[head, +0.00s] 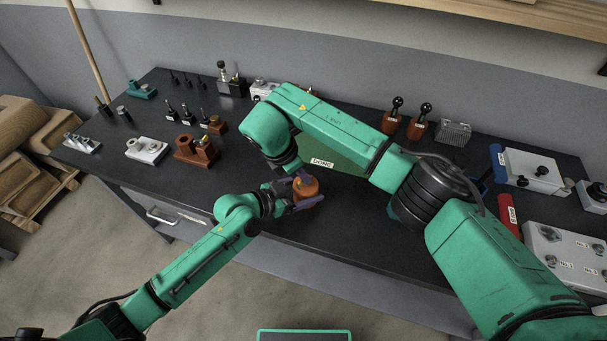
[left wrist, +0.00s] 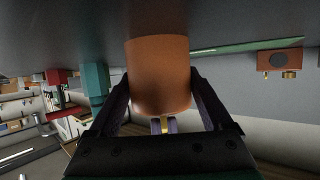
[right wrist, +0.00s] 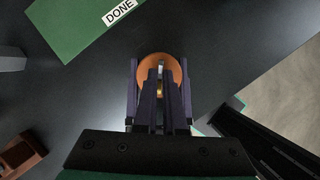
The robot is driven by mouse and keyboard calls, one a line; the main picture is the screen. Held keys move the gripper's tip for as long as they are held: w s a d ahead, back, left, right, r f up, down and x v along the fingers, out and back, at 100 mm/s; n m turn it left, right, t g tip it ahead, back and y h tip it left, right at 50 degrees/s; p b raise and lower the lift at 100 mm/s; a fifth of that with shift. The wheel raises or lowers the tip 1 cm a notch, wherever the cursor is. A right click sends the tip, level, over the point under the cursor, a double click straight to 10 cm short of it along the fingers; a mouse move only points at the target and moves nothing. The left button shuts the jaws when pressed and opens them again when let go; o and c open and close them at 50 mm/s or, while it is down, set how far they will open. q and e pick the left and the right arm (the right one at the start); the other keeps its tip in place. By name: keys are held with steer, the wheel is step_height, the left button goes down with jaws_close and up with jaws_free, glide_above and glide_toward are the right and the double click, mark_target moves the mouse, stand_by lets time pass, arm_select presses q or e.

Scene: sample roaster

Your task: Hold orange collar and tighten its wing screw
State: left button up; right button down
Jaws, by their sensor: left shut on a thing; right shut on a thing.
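The orange collar (head: 306,193) is a short cylinder held just in front of the green mat, over the dark table. My left gripper (left wrist: 162,95) is shut on it, one dark finger against each side; its orange side fills the middle of the left wrist view (left wrist: 160,70). A small brass-coloured part, seemingly the wing screw (left wrist: 163,125), shows at the collar's end. My right gripper (right wrist: 160,85) is above the collar, its fingers close together on the wing screw; they hide most of it. The collar's top rim shows behind them in the right wrist view (right wrist: 160,60).
The green mat (head: 350,155) with a DONE label lies behind the collar. Brown blocks (head: 190,151) and a white fixture (head: 146,151) stand at left. Black-knobbed pieces (head: 421,121) stand behind my right arm. White boxes (head: 535,170) and a red cylinder (head: 508,214) are at right.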

steer(key=shift+f+m, duration=0.2)
steer(key=shift+m, duration=0.3)
steer(key=c, duration=1)
jaws_free()
steer(key=shift+s, duration=0.1)
steer(key=shift+d, duration=0.1)
steer(key=shift+r, duration=0.15)
steer(key=v, duration=1.1)
steer(key=shift+w+a+r, duration=0.2)
steer(key=shift+a+r, duration=0.1)
steer(key=shift+r, duration=0.05)
